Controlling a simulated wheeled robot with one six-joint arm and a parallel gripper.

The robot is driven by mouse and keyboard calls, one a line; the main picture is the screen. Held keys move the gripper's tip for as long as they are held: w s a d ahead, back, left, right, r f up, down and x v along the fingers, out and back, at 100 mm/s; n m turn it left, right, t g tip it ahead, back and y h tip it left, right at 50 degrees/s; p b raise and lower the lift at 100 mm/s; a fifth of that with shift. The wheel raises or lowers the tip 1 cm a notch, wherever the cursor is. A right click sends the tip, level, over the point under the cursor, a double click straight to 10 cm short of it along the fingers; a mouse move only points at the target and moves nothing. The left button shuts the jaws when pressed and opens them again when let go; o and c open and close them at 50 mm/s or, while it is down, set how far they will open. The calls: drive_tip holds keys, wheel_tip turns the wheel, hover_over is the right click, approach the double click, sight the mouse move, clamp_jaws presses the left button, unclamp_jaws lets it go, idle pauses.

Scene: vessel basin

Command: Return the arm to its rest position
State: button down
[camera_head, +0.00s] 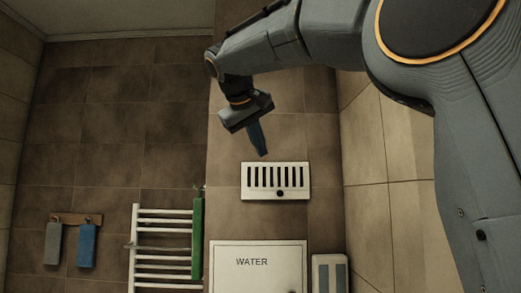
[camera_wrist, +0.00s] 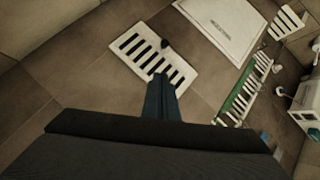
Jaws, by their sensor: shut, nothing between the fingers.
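My arm (camera_head: 262,48) reaches in from the upper right of the head view, bent with its wrist hanging down. My gripper (camera_head: 262,151) is shut and empty, its fingers pointing down just above the white slotted vent (camera_head: 248,182) in the picture. In the wrist view my gripper (camera_wrist: 161,80) shows as two dark blue fingers pressed together. Their tips overlap the lower edge of the vent (camera_wrist: 182,62) in that view. I cannot tell how far they are from it, but no contact shows.
A white panel marked WATER (camera_head: 256,277) is below the vent. A white rail rack (camera_head: 160,230) with a green cloth (camera_head: 197,238) is to its left. The upper left tiles are bare.

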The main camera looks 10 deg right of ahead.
wheel_tip(320, 180, down, 35)
drive_tip(key=s+d+n+g+y, duration=0.1)
drive_tip(key=s+g+y, duration=0.2)
drive_tip(key=g, duration=0.1)
drive_tip(key=s+d+f+m+g+y, duration=0.2)
drive_tip(key=s+d+f+m+g, duration=0.1)
drive_tip(key=s+f, duration=1.9)
wheel_tip(320, 180, down, 4)
drive_tip(key=shift+s+f+g+y, duration=0.2)
drive_tip(key=shift+s+g+y, duration=0.1)
drive_tip(key=shift+s+g, duration=0.1)
